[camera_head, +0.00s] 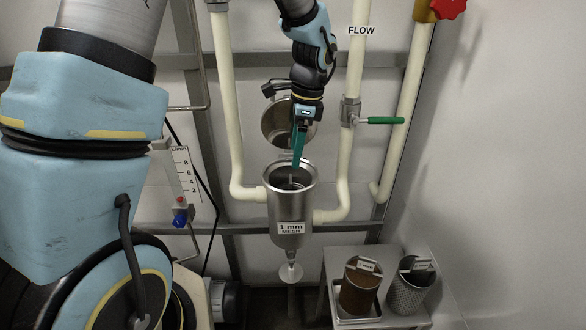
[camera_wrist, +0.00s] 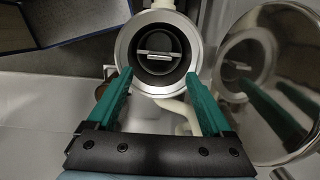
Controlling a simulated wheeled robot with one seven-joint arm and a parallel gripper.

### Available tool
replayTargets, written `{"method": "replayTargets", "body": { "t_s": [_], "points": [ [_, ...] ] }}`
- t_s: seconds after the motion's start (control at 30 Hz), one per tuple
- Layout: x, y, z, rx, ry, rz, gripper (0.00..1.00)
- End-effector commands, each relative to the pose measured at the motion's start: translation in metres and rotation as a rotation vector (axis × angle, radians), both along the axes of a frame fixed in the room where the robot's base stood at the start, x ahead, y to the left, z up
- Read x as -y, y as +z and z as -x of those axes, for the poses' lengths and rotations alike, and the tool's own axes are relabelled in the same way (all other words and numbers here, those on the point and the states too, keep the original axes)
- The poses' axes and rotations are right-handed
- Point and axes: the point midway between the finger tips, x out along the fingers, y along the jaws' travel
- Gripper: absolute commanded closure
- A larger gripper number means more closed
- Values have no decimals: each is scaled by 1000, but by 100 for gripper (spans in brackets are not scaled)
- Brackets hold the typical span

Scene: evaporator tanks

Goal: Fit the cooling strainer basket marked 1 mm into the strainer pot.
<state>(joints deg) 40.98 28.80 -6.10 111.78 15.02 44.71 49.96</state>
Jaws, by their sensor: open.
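The strainer pot (camera_head: 291,205) is a steel cylinder with a "1 mm MESH" label, its mouth open upward. It shows from above in the wrist view (camera_wrist: 123,55). Inside it sits a dark round basket with a pale crossbar handle (camera_wrist: 158,54); its tag is not readable. My gripper (camera_head: 298,164) points down just above the mouth. In the wrist view its green fingers (camera_wrist: 160,77) are apart, empty, toward the near side of the rim. The handle lies beyond the fingertips, between their lines. Whether the basket is fully seated cannot be told.
The pot's round lid (camera_head: 276,126) stands open behind it, a mirror close beside my fingers in the wrist view (camera_wrist: 238,115). Pipes flank the pot; a green-handled valve (camera_head: 385,121) is at right. A brown basket (camera_head: 358,291) in a tray and a grey mesh basket (camera_head: 408,298) stand lower right.

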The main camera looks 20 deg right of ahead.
Motion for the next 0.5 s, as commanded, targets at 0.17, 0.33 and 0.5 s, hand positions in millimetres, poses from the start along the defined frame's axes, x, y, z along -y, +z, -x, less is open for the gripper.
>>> {"method": "replayTargets", "body": {
  "t_s": [0.17,0.33,0.5],
  "points": [
    [3,17,1,-1,-1,1,15],
    [3,21,1,-1,0,1,15],
    [-35,26,-7,17,185,30,15]
  ]
}}
